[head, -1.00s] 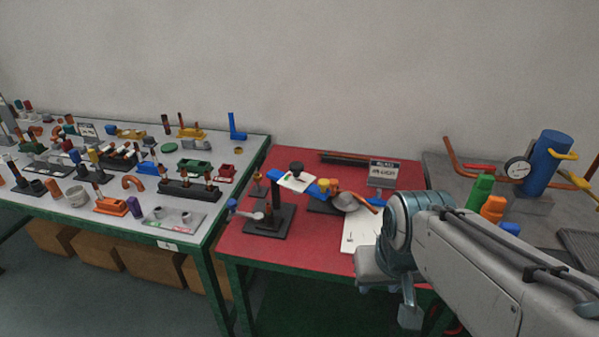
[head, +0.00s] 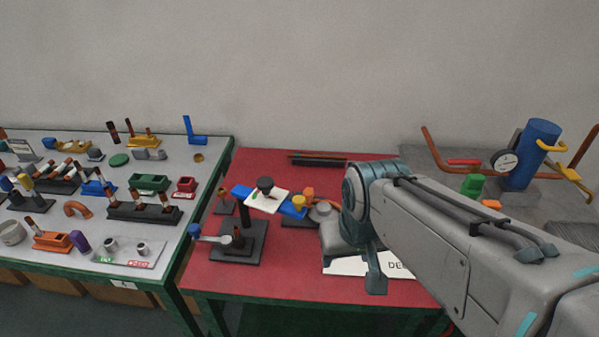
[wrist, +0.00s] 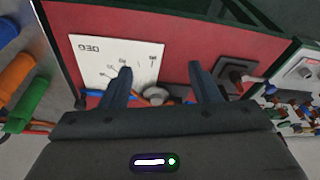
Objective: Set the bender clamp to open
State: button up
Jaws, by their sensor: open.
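The bender stands on the red table (head: 330,278). It shows a blue bar (head: 241,191) with a white plate and black knob (head: 265,183), and a grey disc (head: 320,210), which also shows in the wrist view (wrist: 155,94). A black stand (head: 238,242) carries a lever with a blue end (head: 195,231); I cannot tell which part is the clamp or its setting. My gripper (wrist: 162,77) is open and empty, its fingers spread above the table. In the head view my arm hides part of the bender.
A white sheet (wrist: 115,65) lies on the red table. A left table (head: 180,225) is crowded with small fixtures.

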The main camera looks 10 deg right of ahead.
aim_at(308, 193)
jog(key=k, duration=0.5)
jog(key=u, duration=1.25)
jog(key=i, duration=0.85)
jog(key=z, duration=2.3)
